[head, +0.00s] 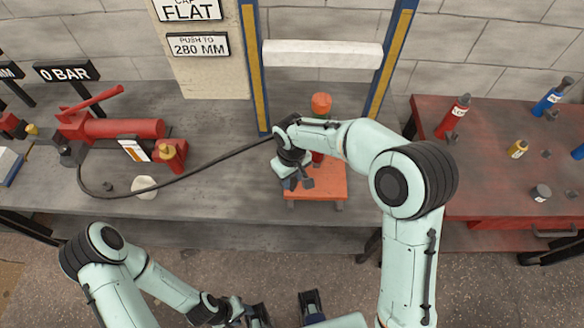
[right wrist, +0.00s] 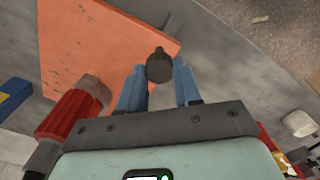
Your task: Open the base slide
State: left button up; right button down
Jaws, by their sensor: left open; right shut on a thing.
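The base slide appears as an orange plate (head: 328,185) between the blue frame posts, at the bench's front edge. It also shows in the right wrist view (right wrist: 105,45). My right gripper (head: 300,182) is over the plate's left part. In the right wrist view its blue fingers (right wrist: 159,85) are on either side of a dark round knob (right wrist: 159,66), shut on it. The gripper and forearm hide part of the plate. My left gripper (head: 257,314) is low at the bottom edge, open and away from the bench, partly cut off.
A red cylinder with an orange cap (head: 321,105) stands behind my right gripper. A red pump (head: 115,130) with a black hose is on the left. A white beam (head: 322,54) spans the frame posts. A red table (head: 485,195) with bottles stands right.

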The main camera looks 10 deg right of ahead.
jog(key=shift+s+a+b, duration=0.25)
jog(key=shift+s+b, duration=0.1)
jog(key=shift+s, duration=0.5)
jog(key=shift+s+a+b, duration=0.25)
jog(key=shift+s+b, duration=0.1)
jog(key=shift+s, duration=0.5)
jog(key=shift+s+a+b, duration=0.25)
jog(key=shift+s+b, duration=0.1)
jog(key=shift+s, duration=0.5)
jog(key=shift+r, duration=0.1)
jog(key=c, duration=0.8)
grip_release()
notch_tip(320, 180, up, 13)
jog(key=shift+r+p, duration=0.2)
jog(key=shift+p, duration=0.7)
